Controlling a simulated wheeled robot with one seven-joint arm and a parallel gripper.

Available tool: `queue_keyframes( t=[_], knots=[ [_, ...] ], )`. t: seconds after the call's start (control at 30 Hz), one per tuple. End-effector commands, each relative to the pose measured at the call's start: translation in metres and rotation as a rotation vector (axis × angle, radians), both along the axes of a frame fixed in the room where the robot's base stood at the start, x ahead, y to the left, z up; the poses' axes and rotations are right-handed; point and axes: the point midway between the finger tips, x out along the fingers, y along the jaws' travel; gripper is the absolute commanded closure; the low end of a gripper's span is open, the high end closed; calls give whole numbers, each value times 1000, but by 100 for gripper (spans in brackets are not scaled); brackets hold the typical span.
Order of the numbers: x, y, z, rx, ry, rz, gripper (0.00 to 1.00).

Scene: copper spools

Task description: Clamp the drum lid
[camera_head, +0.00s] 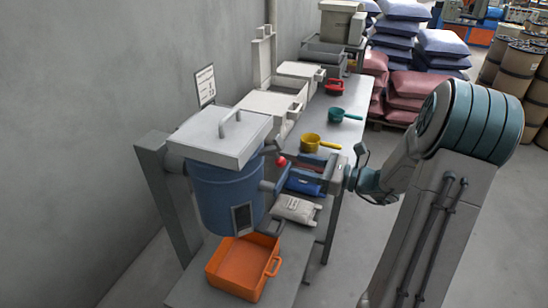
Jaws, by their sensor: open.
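The blue drum (225,198) hangs in a grey frame at the left, above the table. I cannot tell whether the fingers touch the knob.
An orange bin (243,268) stands below the drum. A pale sack (296,209) and a blue object (304,183) lie below my gripper. Yellow (312,142), teal (338,114) and red (335,87) scoops stand farther back.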

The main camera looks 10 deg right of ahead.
Motion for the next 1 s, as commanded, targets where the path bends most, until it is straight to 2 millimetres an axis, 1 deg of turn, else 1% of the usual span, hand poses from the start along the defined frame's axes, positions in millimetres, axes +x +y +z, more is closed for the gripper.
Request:
queue_keyframes(
  t=[0.03,0.1,0.2,0.33,0.53,0.83,0.87,0.9,0.97,1.0],
  knots=[
    [6,11,2,1,0,5,51],
    [14,24,1,2,1,5,51],
    [25,40,1,1,1,5,51],
    [36,56,1,1,1,4,51],
    [45,68,0,1,1,2,51],
    [46,69,0,-1,1,1,51],
    [46,69,0,-1,1,1,59],
    [46,69,0,-1,1,1,71],
    [46,69,0,-1,1,1,87],
    [46,69,0,-1,1,1,98]
  ],
)
